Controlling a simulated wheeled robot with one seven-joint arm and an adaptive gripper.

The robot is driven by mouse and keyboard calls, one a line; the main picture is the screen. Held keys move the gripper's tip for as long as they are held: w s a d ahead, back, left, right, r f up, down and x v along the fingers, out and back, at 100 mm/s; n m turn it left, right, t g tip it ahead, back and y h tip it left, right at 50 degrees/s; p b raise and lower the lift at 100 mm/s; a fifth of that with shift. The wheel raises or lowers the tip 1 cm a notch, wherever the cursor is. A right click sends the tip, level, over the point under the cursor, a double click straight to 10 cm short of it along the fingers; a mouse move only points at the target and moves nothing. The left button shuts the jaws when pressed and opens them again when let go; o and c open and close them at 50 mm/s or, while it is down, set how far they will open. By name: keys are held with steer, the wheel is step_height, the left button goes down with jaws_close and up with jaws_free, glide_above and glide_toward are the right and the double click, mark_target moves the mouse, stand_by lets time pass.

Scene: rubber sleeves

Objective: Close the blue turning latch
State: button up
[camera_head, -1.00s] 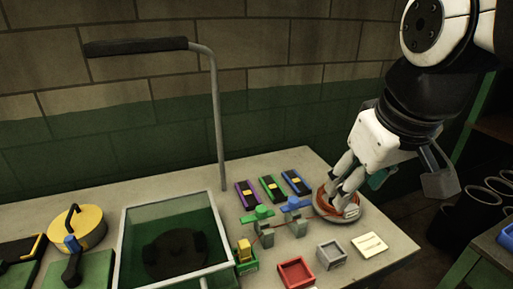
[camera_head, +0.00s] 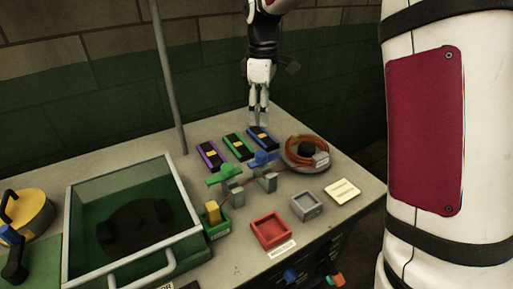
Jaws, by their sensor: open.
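A blue wing-shaped handle (camera_head: 263,159) sits on top of a small grey post near the table's middle; it looks like the blue turning latch. A green handle (camera_head: 225,175) of the same shape sits on a second grey post to its left. A thin reddish-brown strand runs by the posts. My gripper (camera_head: 258,116) points down at the back of the table, behind the blue handle and just behind the blue-edged block (camera_head: 263,138). It holds nothing that I can see. Its fingers look close together, and their gap is hard to make out.
Purple-edged (camera_head: 210,154) and green-edged (camera_head: 238,147) blocks lie beside the blue one. A coiled orange hose (camera_head: 298,145) lies right. A red tray (camera_head: 270,232), grey tray (camera_head: 306,207) and green basin (camera_head: 75,222) stand nearer. A blue knob (camera_head: 291,276) is on the front.

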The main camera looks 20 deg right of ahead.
mark_target(261, 153)
step_height(261, 153, down, 14)
steer(key=shift+r+p, duration=0.1)
steer(key=shift+p, duration=0.2)
stand_by(0.3)
steer(key=c, duration=1.1)
